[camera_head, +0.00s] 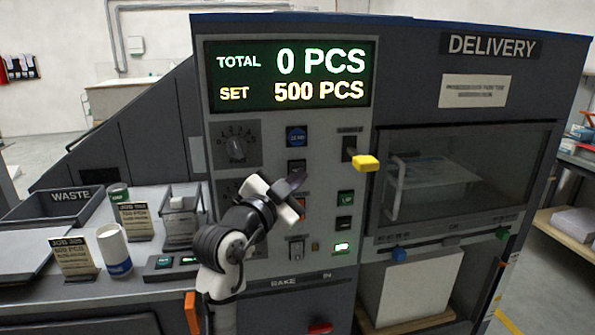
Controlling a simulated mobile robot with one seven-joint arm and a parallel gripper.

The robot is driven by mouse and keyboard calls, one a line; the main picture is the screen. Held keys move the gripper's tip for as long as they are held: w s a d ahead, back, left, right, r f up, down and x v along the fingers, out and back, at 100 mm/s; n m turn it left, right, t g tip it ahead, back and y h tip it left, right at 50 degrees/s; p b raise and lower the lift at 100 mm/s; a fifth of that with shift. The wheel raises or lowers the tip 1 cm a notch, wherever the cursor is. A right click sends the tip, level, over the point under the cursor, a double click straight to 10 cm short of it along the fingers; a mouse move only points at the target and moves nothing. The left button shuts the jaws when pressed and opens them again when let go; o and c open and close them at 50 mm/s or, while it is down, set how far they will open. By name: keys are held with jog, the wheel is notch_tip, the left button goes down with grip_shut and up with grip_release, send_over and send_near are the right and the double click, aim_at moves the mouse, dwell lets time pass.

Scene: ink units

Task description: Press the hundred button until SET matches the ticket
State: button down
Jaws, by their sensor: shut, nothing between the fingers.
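The display (290,76) on the machine front reads TOTAL 0 PCS in white-green and SET 500 PCS in yellow. A job ticket (75,262) stands at the front left of the side shelf; its count looks like 500 PCS, but the print is small. A second ticket (136,222) stands behind it, with a count I cannot read surely. My gripper (294,184) is shut and empty, in front of the button column below the display. It hides part of the panel. A blue button (296,137) and a dark one (296,167) show above it; I cannot tell which is the hundred button.
A yellow lever knob (366,163) sticks out right of the buttons. The delivery window (460,175) is at right, with a white stack (415,290) below.

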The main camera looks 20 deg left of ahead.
jog(key=shift+w+a, duration=0.15)
jog(key=shift+w, duration=0.1)
jog(key=shift+w+a+b, duration=0.3)
jog(key=shift+w, duration=0.05)
dwell(0.8)
jog(key=shift+s+d, duration=0.1)
jog(key=shift+s+d+b, duration=0.35)
jog(key=shift+s+d, duration=0.05)
jog(key=shift+s, duration=0.2)
jog(key=shift+s, duration=0.1)
jog(key=s+d, duration=0.1)
jog(key=s, duration=0.1)
jog(key=s+d+b, duration=0.1)
jog(key=s, duration=0.1)
jog(key=shift+d, duration=0.4)
dwell(0.7)
